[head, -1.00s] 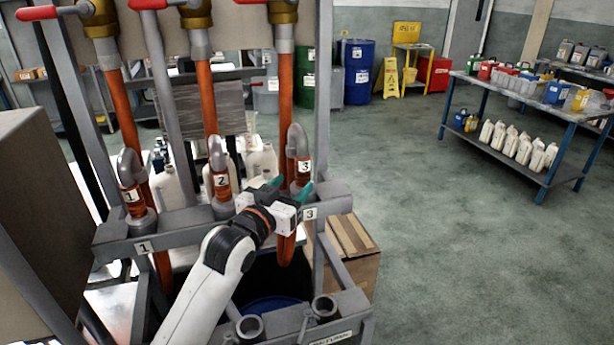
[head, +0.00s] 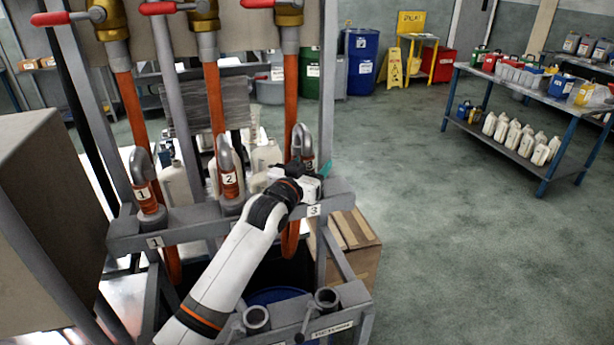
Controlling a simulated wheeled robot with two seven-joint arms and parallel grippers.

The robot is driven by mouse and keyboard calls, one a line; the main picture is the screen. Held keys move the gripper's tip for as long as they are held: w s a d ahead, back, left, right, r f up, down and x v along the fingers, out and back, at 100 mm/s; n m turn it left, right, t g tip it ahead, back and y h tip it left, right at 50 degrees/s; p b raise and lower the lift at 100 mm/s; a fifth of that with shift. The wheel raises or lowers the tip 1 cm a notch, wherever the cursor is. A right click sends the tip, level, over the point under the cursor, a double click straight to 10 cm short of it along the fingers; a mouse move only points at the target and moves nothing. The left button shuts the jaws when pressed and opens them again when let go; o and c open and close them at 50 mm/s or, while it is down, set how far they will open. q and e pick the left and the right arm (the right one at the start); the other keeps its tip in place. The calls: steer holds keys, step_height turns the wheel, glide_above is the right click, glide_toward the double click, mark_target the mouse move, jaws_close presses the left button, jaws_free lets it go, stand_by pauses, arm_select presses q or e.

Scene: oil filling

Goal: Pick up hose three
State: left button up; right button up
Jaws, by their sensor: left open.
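Hose three is an orange hose (head: 291,88) that hangs from a brass valve at the right of the rack. Its grey hooked nozzle (head: 298,138) stands in the third place of the rack's bar, above a plate marked 3 (head: 314,210). My left gripper (head: 305,168) is at this nozzle, with its green-tipped fingers around or just in front of it; I cannot tell which. The gripper is open, and it hides the nozzle's lower part and most of its number label. My right gripper is not in view.
Hose one's nozzle (head: 141,170) and hose two's nozzle (head: 227,165) stand to the left in the same grey bar (head: 185,229). A blue drum (head: 275,294) is below, partly hidden by my arm. A cardboard box (head: 350,240) stands right of the rack. The floor farther right is clear.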

arm_select(q)
steer(key=shift+s, duration=0.1)
steer(key=shift+c, duration=0.9)
jaws_close()
steer(key=shift+r, duration=0.15)
